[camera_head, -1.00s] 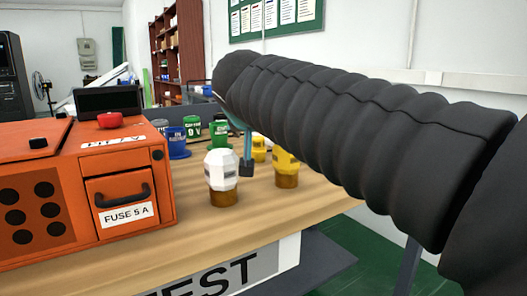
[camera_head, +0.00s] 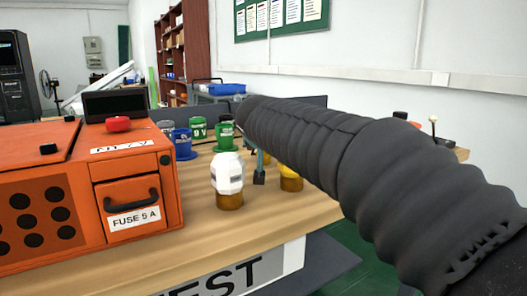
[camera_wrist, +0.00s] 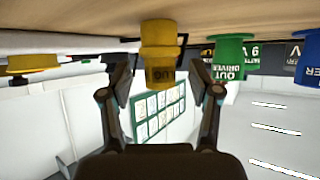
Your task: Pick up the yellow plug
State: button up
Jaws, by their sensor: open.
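A yellow plug (camera_wrist: 160,50) with dark lettering shows in the wrist view, which looks upside down. It lies in line with the gap between the fingers of my gripper (camera_wrist: 158,80), which is open and empty. The plug appears just beyond the fingertips; I cannot tell the exact distance. A second yellow piece (camera_wrist: 33,64) is at the left of that view. In the head view, a yellow piece with a brown base (camera_head: 290,179) shows below my arm, partly hidden. One finger of my gripper (camera_head: 259,170) hangs between it and the white-topped piece.
A white-topped piece with a brown base (camera_head: 228,175) stands on the wooden table (camera_head: 180,240). Green (camera_head: 225,138) and blue (camera_head: 183,144) plugs stand behind it. An orange box (camera_head: 130,185) with a fuse drawer fills the left. The front of the table is clear.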

jog(key=shift+x, duration=0.85)
grip_shut()
jog(key=shift+f, duration=0.1)
notch_tip(320, 180, up, 8)
jog(key=shift+f+p, duration=0.2)
jog(key=shift+p, duration=0.45)
jog(key=s+b, duration=0.3)
jog(key=s, duration=1.5)
jog(key=shift+f+b, duration=0.2)
jog(key=shift+b, duration=0.2)
jog(key=c, duration=1)
grip_release()
grip_shut()
